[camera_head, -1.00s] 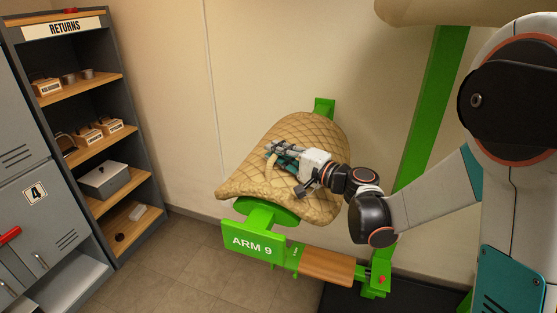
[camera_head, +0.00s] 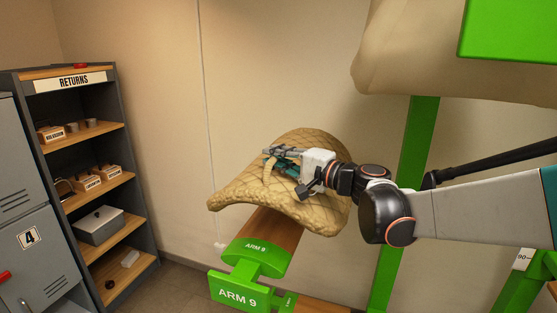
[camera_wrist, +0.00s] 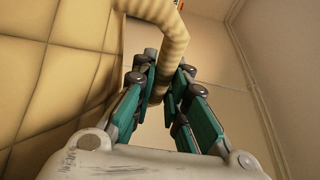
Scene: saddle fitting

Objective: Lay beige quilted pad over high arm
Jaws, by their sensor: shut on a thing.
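The beige quilted pad (camera_head: 310,150) hangs curved in the head view, above and behind the wooden bar of the arm marked ARM 9 (camera_head: 273,232). My gripper (camera_head: 272,162) is shut on the tan strap loop on top of the pad. In the wrist view the loop (camera_wrist: 172,35) passes between the fingers of my gripper (camera_wrist: 165,95), and the quilted pad face (camera_wrist: 45,60) fills the left side. A green block (camera_head: 515,30) shows at the upper right, cut off by the frame; I cannot tell whether it is the high arm.
A large smooth beige shape (camera_head: 450,65) hangs at the upper right, beside a green upright (camera_head: 400,190). The RETURNS shelf (camera_head: 85,180) with boxes and a grey locker (camera_head: 25,225) stand at the left. Bare wall (camera_head: 265,80) lies behind and above the pad.

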